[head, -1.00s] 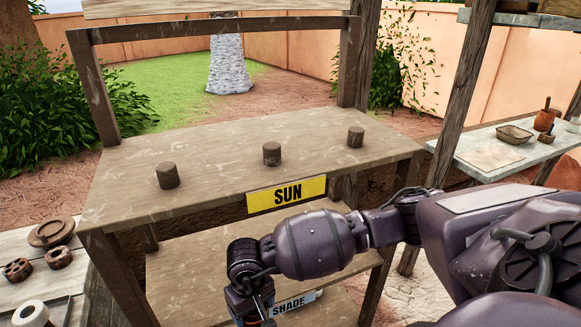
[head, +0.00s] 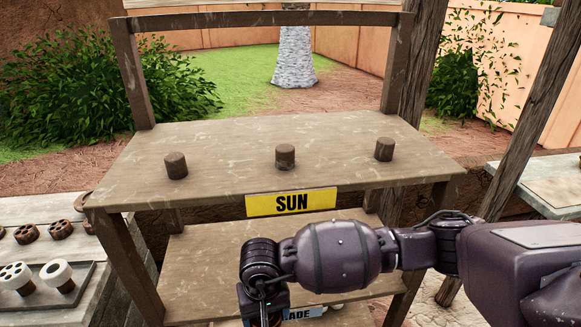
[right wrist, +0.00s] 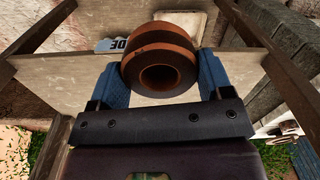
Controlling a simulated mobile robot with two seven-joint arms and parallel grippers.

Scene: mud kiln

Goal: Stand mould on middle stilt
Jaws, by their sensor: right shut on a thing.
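Three short wooden stilts stand in a row on the top shelf (head: 225,190) of a wooden rack, above the yellow SUN sign (head: 291,202). The middle stilt (head: 285,157) is bare, as are the left stilt (head: 176,165) and right stilt (head: 384,149). My right gripper (right wrist: 161,73) has its blue fingers shut on the mould (right wrist: 160,54), a round orange-brown piece with a dark band and a central hole. The arm hangs in front of the rack, below the top shelf. My left gripper is in neither view.
A lower shelf (head: 205,255) has a SHADE sign (head: 303,314), partly hidden by my arm. A pale table (head: 552,185) stands at right. An upper bar (head: 260,22) crosses behind the stilts.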

